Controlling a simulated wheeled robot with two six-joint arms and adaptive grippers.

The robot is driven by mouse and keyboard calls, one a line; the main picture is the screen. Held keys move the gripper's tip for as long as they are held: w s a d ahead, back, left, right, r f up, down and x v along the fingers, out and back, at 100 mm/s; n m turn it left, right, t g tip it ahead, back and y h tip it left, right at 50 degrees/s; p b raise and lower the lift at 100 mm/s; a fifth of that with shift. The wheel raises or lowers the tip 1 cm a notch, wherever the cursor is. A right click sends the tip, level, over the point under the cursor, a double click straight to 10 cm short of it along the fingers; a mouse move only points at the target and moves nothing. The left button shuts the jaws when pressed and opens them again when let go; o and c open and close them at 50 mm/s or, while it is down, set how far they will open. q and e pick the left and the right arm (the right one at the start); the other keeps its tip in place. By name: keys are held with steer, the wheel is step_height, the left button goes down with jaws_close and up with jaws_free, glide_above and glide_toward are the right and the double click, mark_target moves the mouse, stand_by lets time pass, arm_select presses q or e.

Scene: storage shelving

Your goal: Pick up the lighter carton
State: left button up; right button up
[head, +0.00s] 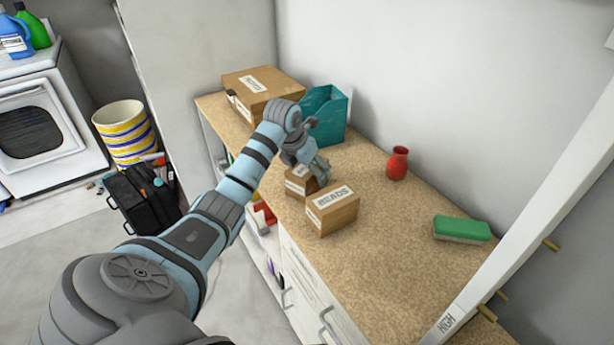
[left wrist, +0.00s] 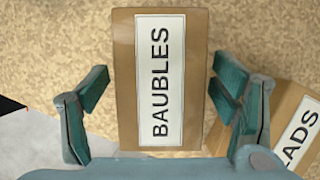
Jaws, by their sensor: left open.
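Two small brown cartons stand on the speckled counter. One, labelled BAUBLES (left wrist: 125,80), is under my left gripper (head: 315,168), which partly hides this carton (head: 296,186) in the head view. The other, labelled BEADS (head: 335,212), stands just in front and to the right; its corner also shows at the right of the left wrist view (left wrist: 285,105). In the left wrist view my left gripper (left wrist: 161,85) is open, with one finger on each side of the BAUBLES carton and a gap on the left. My right gripper is not in view.
On the counter (head: 390,265) are a large labelled box (head: 262,84) and teal holder (head: 332,118) behind, a red vase (head: 397,163) and a green-topped sponge (head: 462,229) to the right. A white post (head: 530,215) crosses the right side.

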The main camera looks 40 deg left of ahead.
arm_select(q)
steer(key=c, duration=1.3)
